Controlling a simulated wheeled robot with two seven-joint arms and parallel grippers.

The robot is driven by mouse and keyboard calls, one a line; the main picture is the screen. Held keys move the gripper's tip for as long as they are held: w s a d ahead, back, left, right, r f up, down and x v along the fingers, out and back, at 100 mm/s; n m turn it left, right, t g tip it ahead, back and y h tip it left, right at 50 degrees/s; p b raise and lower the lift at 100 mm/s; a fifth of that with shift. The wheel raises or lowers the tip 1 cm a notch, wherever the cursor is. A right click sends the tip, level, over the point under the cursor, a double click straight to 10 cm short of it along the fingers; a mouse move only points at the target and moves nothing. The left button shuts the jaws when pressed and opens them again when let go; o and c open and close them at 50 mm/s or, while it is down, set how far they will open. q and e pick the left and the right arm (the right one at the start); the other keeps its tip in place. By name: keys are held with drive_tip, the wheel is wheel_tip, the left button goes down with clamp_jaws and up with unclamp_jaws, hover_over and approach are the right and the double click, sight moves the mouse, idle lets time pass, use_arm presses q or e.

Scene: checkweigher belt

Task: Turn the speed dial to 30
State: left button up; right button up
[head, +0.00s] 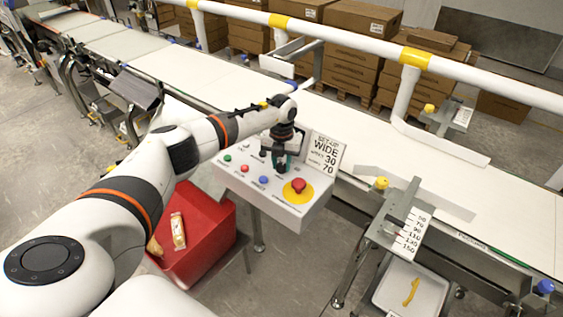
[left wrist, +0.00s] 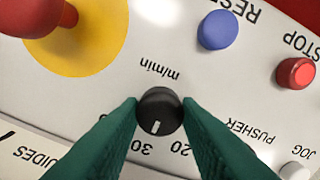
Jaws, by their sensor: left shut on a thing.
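The speed dial (left wrist: 160,108) is a round black knob under the "m/min" print on the white panel. Its white pointer mark faces the bottom of the left wrist view, between the upside-down "30" and "20" prints, slightly to the "30" side. My left gripper (left wrist: 160,115) has its two green fingers on either side of the dial, shut on it. In the head view my left gripper (head: 280,164) reaches down to the control panel (head: 248,192), and the dial is hidden there. My right gripper is not in view.
A red mushroom button on a yellow disc (head: 298,191) sits close beside the dial. A blue button (left wrist: 217,30) and a red button (left wrist: 296,73) are also near. A set-up card (head: 326,155) stands behind the panel. The conveyor belt (head: 345,130) runs behind; a red bin (head: 199,225) stands below.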

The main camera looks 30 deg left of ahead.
sight(281, 165)
use_arm(q)
drive_tip(key=shift+r, duration=0.1)
drive_tip(key=o, duration=1)
wheel_tip(281, 165, up, 12)
drive_tip(key=b, duration=0.3)
